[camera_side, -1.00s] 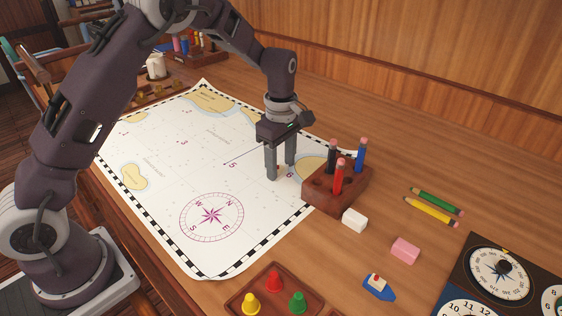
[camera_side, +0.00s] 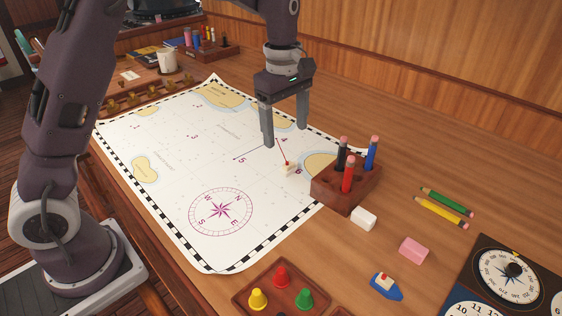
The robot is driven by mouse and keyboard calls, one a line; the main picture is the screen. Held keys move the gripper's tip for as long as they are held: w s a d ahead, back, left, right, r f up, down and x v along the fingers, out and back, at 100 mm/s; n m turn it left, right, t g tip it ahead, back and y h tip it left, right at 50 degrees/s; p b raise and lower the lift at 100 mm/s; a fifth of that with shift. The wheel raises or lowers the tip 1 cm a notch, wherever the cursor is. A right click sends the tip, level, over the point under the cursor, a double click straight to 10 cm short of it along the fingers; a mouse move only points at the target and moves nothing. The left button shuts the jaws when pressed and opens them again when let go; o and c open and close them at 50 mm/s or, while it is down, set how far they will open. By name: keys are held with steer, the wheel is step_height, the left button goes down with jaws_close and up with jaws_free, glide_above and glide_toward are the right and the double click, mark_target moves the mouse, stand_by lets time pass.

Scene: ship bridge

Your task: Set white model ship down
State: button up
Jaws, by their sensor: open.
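The small white model ship (camera_side: 288,169) rests on the nautical chart (camera_side: 180,165), near the number 6 and left of the pencil block. A small red part shows at its top, by the end of a red line on the chart. My gripper (camera_side: 285,138) is open and empty, pointing down over the chart. Its fingertips are above and behind the ship, apart from it.
A wooden block (camera_side: 345,192) holds black, red and blue pencils close to the ship. A white eraser (camera_side: 363,218), a pink eraser (camera_side: 414,250), a blue model ship (camera_side: 385,287) and a tray of coloured pawns (camera_side: 281,291) lie in front. The chart's left side is clear.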

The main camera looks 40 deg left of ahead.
steer(key=s+r+m+t, duration=0.3)
steer(key=s+r+m, duration=0.7)
steer(key=s, duration=0.6)
steer(key=s+f+m+t, duration=0.1)
steer(key=s+m+t, duration=0.1)
steer(key=s+m, duration=0.5)
steer(key=s, duration=0.5)
steer(key=shift+s+d+f, duration=0.3)
steer(key=shift+s+f, duration=0.05)
